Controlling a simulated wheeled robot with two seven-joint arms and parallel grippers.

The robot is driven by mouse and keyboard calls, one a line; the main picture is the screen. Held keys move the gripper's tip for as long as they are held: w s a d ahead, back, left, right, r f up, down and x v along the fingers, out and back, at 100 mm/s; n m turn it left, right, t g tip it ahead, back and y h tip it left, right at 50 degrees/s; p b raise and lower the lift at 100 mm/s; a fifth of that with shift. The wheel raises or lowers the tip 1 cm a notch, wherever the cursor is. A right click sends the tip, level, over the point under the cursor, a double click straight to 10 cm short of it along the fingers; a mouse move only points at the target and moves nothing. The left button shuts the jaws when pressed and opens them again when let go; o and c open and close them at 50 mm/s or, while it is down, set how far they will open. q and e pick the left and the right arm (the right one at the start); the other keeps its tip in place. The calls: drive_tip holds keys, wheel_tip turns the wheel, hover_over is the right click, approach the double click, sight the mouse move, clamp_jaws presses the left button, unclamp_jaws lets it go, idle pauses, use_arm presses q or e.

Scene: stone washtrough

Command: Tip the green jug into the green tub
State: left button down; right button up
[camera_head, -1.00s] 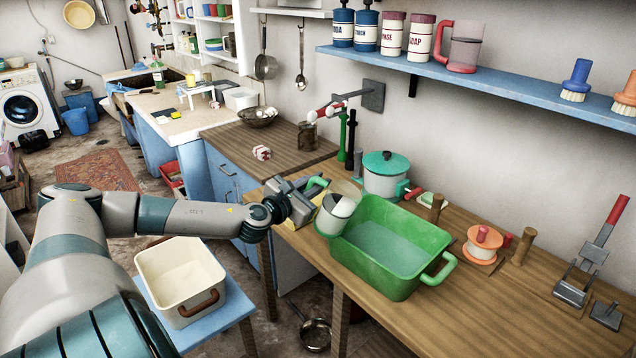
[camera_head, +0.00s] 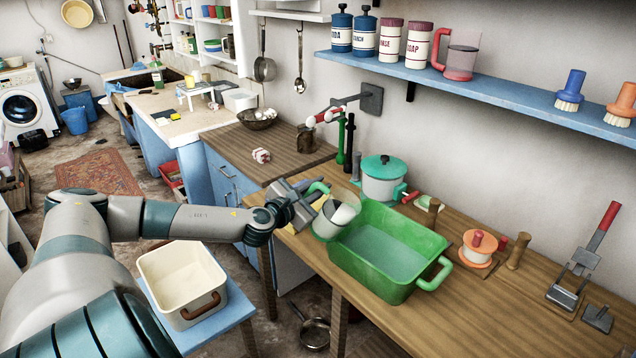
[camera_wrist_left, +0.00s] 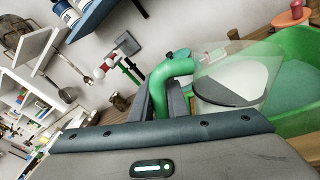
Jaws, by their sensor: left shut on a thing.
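The green jug (camera_head: 325,225) has a clear body, a green handle and something whitish inside. My left gripper (camera_head: 312,194) is shut on its handle. The jug is held tilted at the left end of the green tub (camera_head: 372,278), its body partly overlapping the tub's rim. The tub stands on the wooden worktop, with a pale bluish-green inside. In the left wrist view the green handle (camera_wrist_left: 168,80) lies between the fingers, and the jug's clear body (camera_wrist_left: 225,65) leans over the green tub (camera_wrist_left: 296,90). Whether anything flows out cannot be told. My right gripper is out of view.
A lidded pot (camera_head: 385,185) stands behind the tub. An orange spool-like item (camera_head: 477,252) and wooden pegs are to its right. A cream basin (camera_head: 180,285) sits on a blue stool at the lower left.

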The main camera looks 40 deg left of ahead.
use_arm(q)
drive_tip(key=shift+r, duration=0.25)
idle(0.5)
drive_tip(key=shift+d+p, duration=0.1)
drive_tip(key=shift+p, duration=0.25)
drive_tip(key=shift+w+d+r+m+p, duration=0.15)
drive_tip(key=shift+d+r+m+p, duration=0.3)
drive_tip(key=shift+p, duration=0.7)
drive_tip(key=shift+w+d+m+p, duration=0.15)
drive_tip(key=shift+m+p, duration=0.5)
drive_tip(key=shift+p, duration=0.45)
drive_tip(key=shift+w+d+r+m+g+y+p, duration=0.15)
drive_tip(key=shift+d+m+p, duration=0.3)
drive_tip(key=shift+p, duration=0.75)
drive_tip(key=shift+w+d+m+g+y+p, duration=0.15)
drive_tip(key=shift+d+m+g+p, duration=0.25)
drive_tip(key=shift+p, duration=0.8)
